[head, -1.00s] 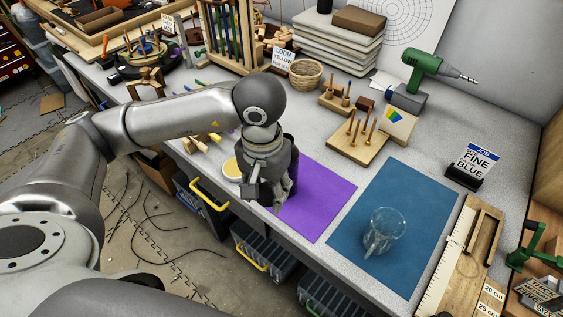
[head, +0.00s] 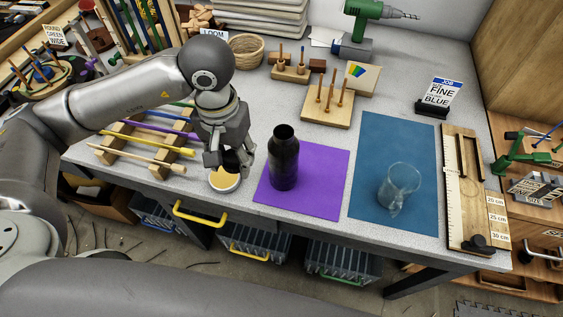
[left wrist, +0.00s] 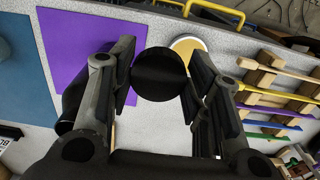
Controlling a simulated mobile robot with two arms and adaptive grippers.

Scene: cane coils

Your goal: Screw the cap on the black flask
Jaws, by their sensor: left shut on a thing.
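The black flask (head: 284,162) stands upright and open-topped on the purple mat (head: 310,201). My left gripper (head: 235,165) is left of the flask, over a small round dish (head: 224,181) with a yellowish inside. It is shut on a black round cap (head: 233,158), which is apart from the flask. In the left wrist view the cap (left wrist: 158,74) sits between the two fingers. The flask (left wrist: 73,97) there is mostly hidden behind the left-hand finger. My right gripper is not in view.
A glass jug (head: 398,184) stands on the blue mat (head: 378,143) to the right. A wooden rack with coloured rods (head: 137,157) lies left of my gripper. A pegged block (head: 328,108) stands behind the mats. The table's front edge is close to the dish.

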